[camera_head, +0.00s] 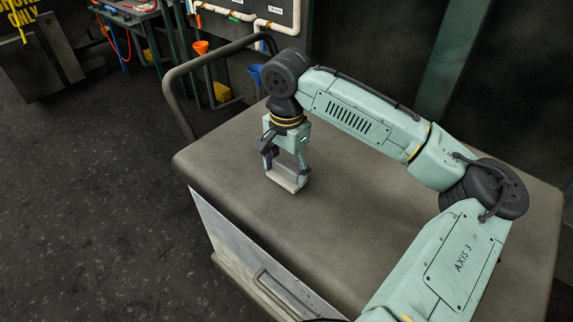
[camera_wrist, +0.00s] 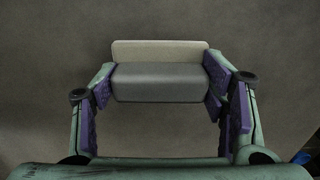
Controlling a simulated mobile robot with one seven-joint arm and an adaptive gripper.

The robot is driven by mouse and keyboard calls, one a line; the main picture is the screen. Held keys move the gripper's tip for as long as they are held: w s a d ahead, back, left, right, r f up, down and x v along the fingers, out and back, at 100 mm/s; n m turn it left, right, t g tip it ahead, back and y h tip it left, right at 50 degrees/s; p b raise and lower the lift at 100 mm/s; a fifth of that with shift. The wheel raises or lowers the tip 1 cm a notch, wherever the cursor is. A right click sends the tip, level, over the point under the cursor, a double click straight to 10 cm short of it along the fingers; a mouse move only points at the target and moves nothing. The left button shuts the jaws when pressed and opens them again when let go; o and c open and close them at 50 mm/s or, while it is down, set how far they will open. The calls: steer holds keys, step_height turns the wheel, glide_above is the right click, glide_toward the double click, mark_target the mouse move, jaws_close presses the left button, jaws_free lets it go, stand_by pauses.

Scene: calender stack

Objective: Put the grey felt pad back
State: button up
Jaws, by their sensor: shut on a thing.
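The grey felt pad (camera_wrist: 158,84) is a small block with a darker grey face and a paler strip along its far side. My gripper (camera_wrist: 158,88) is shut on it, with purple finger pads at its left and right ends. In the head view my gripper (camera_head: 286,170) points down over the near left part of the cart's grey top (camera_head: 370,240), with the pad (camera_head: 287,181) low between the fingers. I cannot tell whether the pad touches the top or hangs just above it.
The cart top around the gripper is bare. A dark handle rail (camera_head: 176,95) rises at its far left edge. Beyond stand an orange funnel (camera_head: 201,47), a blue funnel (camera_head: 255,72), a yellow box (camera_head: 221,92) and a panel with white pipes (camera_head: 240,16). Dark floor lies left.

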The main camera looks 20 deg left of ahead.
mark_target(286, 165)
steer(key=shift+f, duration=0.25)
steer(key=shift+f, duration=0.15)
steer(key=o, duration=1)
step_height(286, 165, up, 12)
steer(key=b, duration=0.2)
steer(key=shift+r, duration=0.2)
